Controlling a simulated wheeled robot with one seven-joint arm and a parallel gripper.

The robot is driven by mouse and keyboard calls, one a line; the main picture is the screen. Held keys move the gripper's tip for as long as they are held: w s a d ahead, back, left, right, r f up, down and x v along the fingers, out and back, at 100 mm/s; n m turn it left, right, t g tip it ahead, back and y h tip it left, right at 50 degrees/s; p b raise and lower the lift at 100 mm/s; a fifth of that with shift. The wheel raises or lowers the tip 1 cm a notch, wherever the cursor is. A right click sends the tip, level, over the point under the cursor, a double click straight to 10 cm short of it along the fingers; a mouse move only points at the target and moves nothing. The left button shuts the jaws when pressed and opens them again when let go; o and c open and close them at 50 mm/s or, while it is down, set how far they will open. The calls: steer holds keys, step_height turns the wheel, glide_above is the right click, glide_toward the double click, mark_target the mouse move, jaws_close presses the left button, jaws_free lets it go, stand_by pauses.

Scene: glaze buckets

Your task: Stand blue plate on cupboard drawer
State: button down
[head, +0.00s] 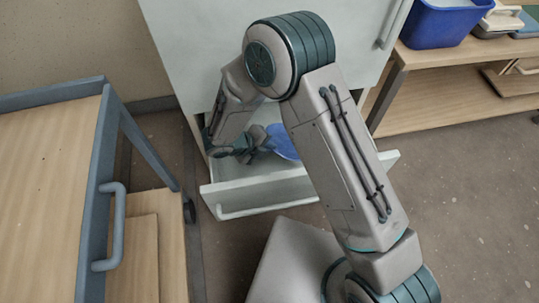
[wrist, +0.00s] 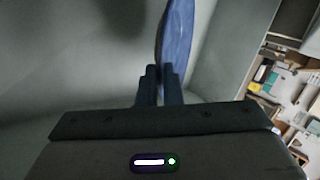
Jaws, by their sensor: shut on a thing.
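The blue plate (head: 284,142) is inside the open drawer (head: 262,194) of the pale cupboard (head: 188,55), partly hidden by my arm in the head view. In the wrist view the blue plate (wrist: 178,38) is seen nearly edge-on, rising from between the fingers. My gripper (wrist: 160,84) is shut on its edge. In the head view my gripper (head: 262,140) is low inside the drawer. Whether the plate touches the drawer floor cannot be told.
A wooden-topped cart (head: 45,165) with a blue-grey frame stands at the left. A wooden bench (head: 455,52) at the right bears a blue bucket (head: 438,25). Bare floor (head: 455,180) lies right of the drawer.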

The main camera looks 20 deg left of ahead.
steer(key=shift+f+b, duration=0.75)
steer(key=shift+f, duration=1.85)
steer(key=shift+f, duration=0.15)
steer(key=c, duration=1.6)
jaws_free()
steer(key=shift+r, duration=0.25)
steer(key=p+v, duration=0.3)
steer(key=v, duration=0.9)
steer(key=shift+f, duration=0.15)
